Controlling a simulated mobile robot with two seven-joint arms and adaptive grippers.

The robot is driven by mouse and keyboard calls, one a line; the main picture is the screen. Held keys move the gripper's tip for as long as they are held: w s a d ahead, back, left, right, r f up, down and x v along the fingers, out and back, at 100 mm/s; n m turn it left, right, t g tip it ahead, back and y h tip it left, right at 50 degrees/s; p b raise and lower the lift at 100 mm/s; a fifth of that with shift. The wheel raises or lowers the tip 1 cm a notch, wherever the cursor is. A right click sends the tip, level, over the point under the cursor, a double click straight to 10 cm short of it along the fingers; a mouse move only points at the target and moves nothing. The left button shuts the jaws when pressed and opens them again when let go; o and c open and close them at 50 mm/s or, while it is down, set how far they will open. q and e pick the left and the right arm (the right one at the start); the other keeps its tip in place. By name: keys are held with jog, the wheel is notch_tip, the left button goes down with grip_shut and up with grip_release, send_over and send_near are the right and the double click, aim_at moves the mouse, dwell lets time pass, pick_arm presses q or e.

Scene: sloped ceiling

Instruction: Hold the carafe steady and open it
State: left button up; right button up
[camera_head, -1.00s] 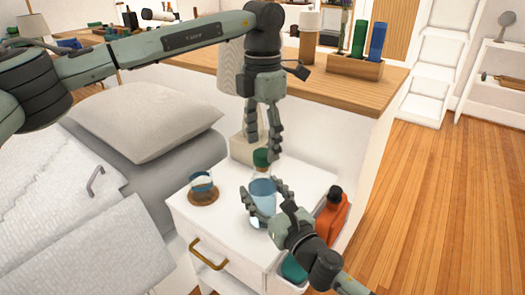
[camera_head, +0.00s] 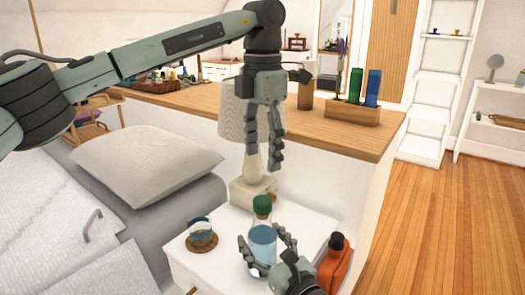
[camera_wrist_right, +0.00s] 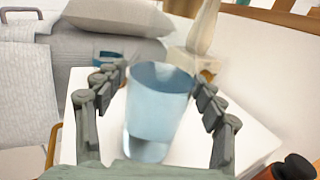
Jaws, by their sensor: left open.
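The carafe (camera_head: 263,243) is clear with blue contents and a green stopper (camera_head: 262,204). It stands upright on the white nightstand (camera_head: 210,268). My left gripper (camera_head: 264,158) points down, open and empty, above the stopper in the head view, with a visible gap between them. My right gripper (camera_head: 260,240) has a finger on each side of the carafe body. In the right wrist view the carafe (camera_wrist_right: 158,105) lies between the fingertips, very close to both; I cannot tell whether they touch it. The stopper does not show in that view.
A glass cup (camera_head: 199,229) on a round brown coaster (camera_head: 201,244) stands left of the carafe. A lamp (camera_head: 251,185) stands behind it. An orange bottle (camera_head: 334,264) is at the right. A wooden counter (camera_head: 340,138) lies behind, and a bed pillow (camera_head: 147,162) at the left.

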jog(key=shift+o, duration=1.1)
